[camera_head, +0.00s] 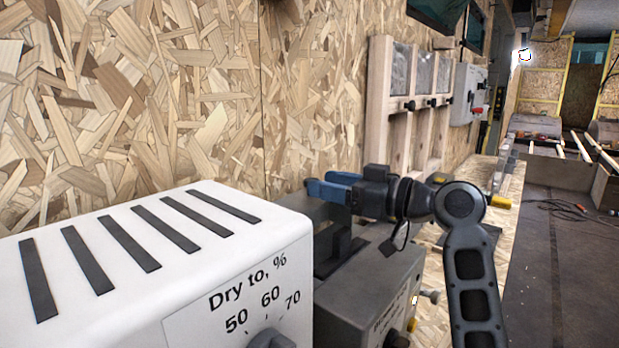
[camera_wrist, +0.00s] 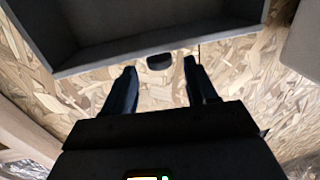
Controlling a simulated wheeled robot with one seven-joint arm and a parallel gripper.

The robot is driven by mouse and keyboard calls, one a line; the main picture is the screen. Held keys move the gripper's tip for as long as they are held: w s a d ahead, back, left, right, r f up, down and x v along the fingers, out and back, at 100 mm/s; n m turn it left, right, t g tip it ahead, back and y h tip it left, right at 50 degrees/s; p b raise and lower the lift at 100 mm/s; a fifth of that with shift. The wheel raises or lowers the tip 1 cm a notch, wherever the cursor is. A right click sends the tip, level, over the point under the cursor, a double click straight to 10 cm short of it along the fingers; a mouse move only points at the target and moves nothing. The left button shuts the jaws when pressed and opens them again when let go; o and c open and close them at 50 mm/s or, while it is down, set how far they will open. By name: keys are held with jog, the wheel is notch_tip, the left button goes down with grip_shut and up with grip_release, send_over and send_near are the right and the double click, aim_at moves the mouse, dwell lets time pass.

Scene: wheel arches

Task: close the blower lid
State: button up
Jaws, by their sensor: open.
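A grey box (camera_head: 372,290) stands behind the white machine in the head view; its small front label is too small to read. A dark grey raised part (camera_head: 328,225), perhaps the blower lid, rises at its back left, partly hidden by my gripper and the white machine. My gripper (camera_head: 325,187), with blue fingers, is open and empty above the box. In the wrist view the fingers (camera_wrist: 160,78) are spread apart. A grey, hollow, tray-like part (camera_wrist: 165,50) lies ahead of them. A small dark tab (camera_wrist: 160,62) shows between the fingertips; contact cannot be told.
The white machine (camera_head: 130,250), with slots and a "Dry to, %" dial, fills the front left. A chipboard wall (camera_head: 180,90) runs close behind. A wooden frame (camera_head: 382,110) and a grey switch box (camera_head: 468,95) are farther back. Open floor (camera_head: 560,270) lies right.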

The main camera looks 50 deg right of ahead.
jog(key=shift+w+a+p, duration=0.15)
jog(key=shift+w+a, duration=0.05)
jog(key=shift+w, duration=0.8)
jog(key=shift+w+a+p, duration=0.15)
jog(key=shift+w+a, duration=0.05)
jog(key=shift+w, duration=0.8)
jog(key=shift+c, duration=0.3)
jog(key=shift+r, duration=0.1)
grip_shut()
